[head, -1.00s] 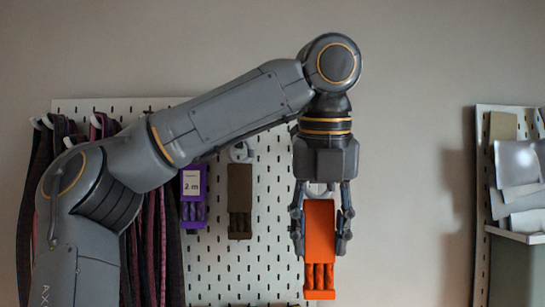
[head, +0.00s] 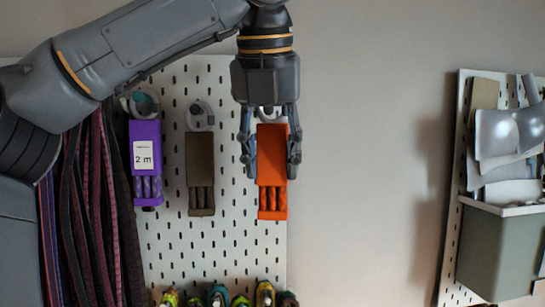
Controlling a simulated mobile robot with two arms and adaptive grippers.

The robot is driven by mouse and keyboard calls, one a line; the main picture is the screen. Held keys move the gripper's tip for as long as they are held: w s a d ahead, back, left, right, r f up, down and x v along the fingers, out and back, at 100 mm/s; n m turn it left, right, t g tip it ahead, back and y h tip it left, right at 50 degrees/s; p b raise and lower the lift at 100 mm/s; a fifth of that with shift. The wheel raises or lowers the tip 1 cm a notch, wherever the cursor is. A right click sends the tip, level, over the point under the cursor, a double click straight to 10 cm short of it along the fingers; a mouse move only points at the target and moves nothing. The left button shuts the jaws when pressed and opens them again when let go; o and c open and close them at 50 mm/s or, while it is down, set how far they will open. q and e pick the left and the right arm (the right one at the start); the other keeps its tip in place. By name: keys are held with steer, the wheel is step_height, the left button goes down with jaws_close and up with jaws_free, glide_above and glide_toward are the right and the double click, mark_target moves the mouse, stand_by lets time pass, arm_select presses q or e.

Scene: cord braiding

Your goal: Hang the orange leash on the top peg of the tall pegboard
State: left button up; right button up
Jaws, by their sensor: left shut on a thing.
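The orange leash (head: 272,172) is an upright orange block with braided strands in its lower part and a pale ring (head: 268,113) at its top. My left gripper (head: 271,160) points down, with its fingers shut on the leash's sides. The leash is in front of the right edge of the tall white pegboard (head: 228,245). My gripper and arm cover the upper board near it, so I cannot tell whether the ring touches a peg. My right gripper is not in view.
A purple leash (head: 146,165) labelled "2 m" and a brown leash (head: 200,172) hang left of the orange one. Dark straps (head: 95,215) hang further left. Colourful items (head: 218,295) line the bottom. Right, past bare wall, is another board with a grey bin (head: 497,250).

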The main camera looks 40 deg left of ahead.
arm_select(q)
steer(key=shift+w+a, duration=0.2)
steer(key=shift+a, duration=0.1)
steer(key=shift+w+a, duration=0.35)
steer(key=shift+a, duration=0.15)
steer(key=shift+w+a+f, duration=0.1)
steer(key=shift+w+a, duration=0.3)
steer(key=shift+a, duration=0.1)
steer(key=shift+w+a, duration=0.6)
steer(key=shift+a, duration=0.1)
steer(key=shift+w+a+f, duration=0.25)
steer(key=shift+a+f, duration=0.05)
steer(key=shift+a, duration=0.05)
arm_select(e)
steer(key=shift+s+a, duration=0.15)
arm_select(q)
steer(key=shift+f, duration=0.15)
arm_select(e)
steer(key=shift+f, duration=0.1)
arm_select(q)
steer(key=o, duration=1.3)
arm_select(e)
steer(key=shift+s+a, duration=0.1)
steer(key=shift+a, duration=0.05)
